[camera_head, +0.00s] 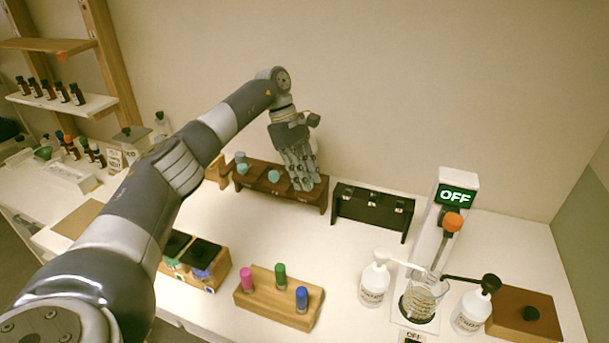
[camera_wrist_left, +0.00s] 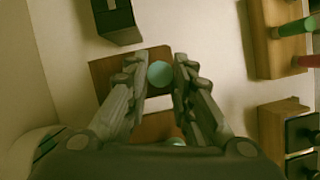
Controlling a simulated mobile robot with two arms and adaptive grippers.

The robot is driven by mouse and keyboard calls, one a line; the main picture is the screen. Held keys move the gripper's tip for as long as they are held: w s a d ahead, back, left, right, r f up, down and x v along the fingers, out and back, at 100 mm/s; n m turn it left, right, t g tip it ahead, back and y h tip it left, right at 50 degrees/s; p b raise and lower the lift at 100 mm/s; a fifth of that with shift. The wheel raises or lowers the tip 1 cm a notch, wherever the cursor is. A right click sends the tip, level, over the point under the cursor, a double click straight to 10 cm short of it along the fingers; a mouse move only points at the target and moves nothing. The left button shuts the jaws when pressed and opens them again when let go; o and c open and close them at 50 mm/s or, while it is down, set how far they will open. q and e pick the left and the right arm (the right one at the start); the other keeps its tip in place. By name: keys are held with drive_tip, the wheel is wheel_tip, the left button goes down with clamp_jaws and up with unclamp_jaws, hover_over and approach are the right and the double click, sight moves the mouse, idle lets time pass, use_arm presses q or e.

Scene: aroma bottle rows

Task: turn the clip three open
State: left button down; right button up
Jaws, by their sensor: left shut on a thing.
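A brown wooden rack (camera_head: 258,186) stands against the back wall and carries round teal knobs. The left knob (camera_head: 241,169) and the middle knob (camera_head: 274,176) are uncovered. My left gripper (camera_head: 304,186) reaches down over the rack's right end and hides the knob there. In the left wrist view, that teal end knob (camera_wrist_left: 160,74) sits between the two fingers of my left gripper (camera_wrist_left: 164,68), which is shut on it. Another teal knob (camera_wrist_left: 176,142) shows partly, lower down. Whether the clip is turned cannot be told. My right gripper is not in view.
A black rack (camera_head: 371,211) stands just right of the brown one. A wooden block (camera_head: 262,294) with pink, green and blue vials is in front. A device with an OFF display (camera_head: 455,196), pump bottles and a glass beaker (camera_head: 420,302) stand right. The middle table is clear.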

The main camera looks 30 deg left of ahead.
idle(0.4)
use_arm(q)
drive_tip(key=c, duration=1.4)
unclamp_jaws()
drive_tip(key=v, duration=1.2)
